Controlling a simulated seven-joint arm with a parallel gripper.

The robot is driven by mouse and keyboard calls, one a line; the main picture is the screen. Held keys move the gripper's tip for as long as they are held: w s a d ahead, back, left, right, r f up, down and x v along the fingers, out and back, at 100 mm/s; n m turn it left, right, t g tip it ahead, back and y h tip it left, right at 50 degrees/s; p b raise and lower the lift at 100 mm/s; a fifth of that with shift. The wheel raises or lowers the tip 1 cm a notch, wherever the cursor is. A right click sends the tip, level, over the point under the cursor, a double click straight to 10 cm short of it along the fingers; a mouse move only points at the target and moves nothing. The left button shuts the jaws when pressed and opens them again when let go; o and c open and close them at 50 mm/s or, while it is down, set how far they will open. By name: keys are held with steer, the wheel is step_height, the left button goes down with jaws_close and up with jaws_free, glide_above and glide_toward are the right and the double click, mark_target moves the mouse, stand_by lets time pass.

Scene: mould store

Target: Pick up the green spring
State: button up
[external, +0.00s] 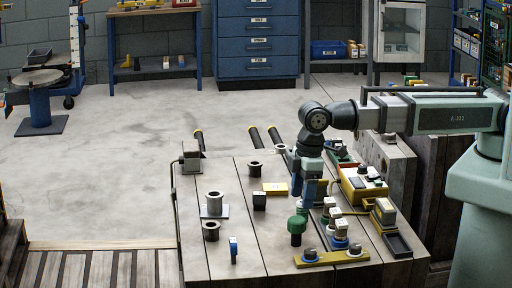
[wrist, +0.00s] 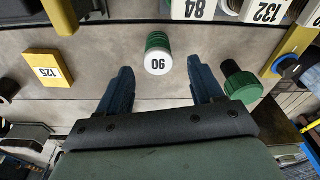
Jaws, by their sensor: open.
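The green spring (wrist: 157,42) stands in the wrist view as a short ribbed green cylinder with a white top marked with a number. It sits just beyond the fingertips, roughly centred between them, and is not gripped. My gripper (wrist: 166,76) is open, its two blue fingers apart with nothing held. In the external view my gripper (external: 309,198) points down over the right part of the bench, and the spring there is mostly hidden behind or beneath it. A green knob-like part (wrist: 242,82) lies right of the right finger; it also shows in the external view (external: 296,227).
Several numbered blocks (wrist: 267,11) stand at the top of the wrist view. A yellow tag (wrist: 48,69) lies at left. In the external view, a yellow bar with knobs (external: 331,258) is in front, and a grey cylinder on a plate (external: 214,205) is left.

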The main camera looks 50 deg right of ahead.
mark_target(302, 211)
steer(key=shift+f, duration=2.55)
steer(key=shift+c, duration=0.4)
steer(key=c, duration=1.1)
